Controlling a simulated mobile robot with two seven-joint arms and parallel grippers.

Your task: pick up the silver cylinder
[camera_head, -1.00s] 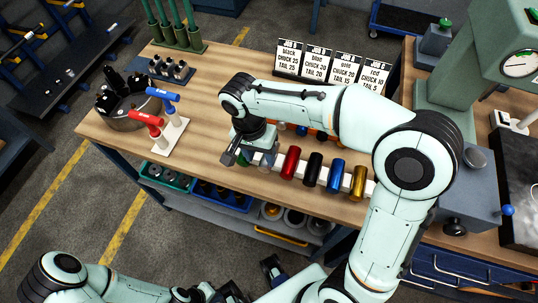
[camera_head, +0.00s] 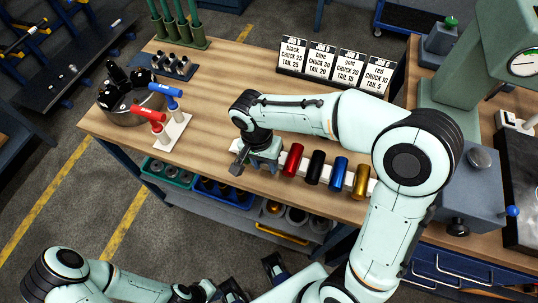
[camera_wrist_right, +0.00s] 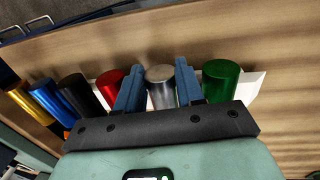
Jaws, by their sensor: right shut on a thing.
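The silver cylinder (camera_wrist_right: 160,90) stands between the two blue fingers of my right gripper (camera_wrist_right: 158,84) in the right wrist view. The fingers are shut on its sides. It is in the row on the white rack (camera_wrist_right: 256,83), between the red cylinder (camera_wrist_right: 112,86) and the green cylinder (camera_wrist_right: 221,80). I cannot tell whether it is lifted. In the head view my right gripper (camera_head: 258,165) is at the left end of the row and hides the silver cylinder. My left gripper (camera_head: 254,282) is low at the bottom, away from the table, with its dark fingers apart.
Black (camera_head: 315,163), blue (camera_head: 338,172) and gold (camera_head: 361,182) cylinders stand along the rack. Job cards (camera_head: 333,62) stand behind. A stand with red and blue tools (camera_head: 174,131) and a round pot (camera_head: 128,112) are at the left. The table between is clear.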

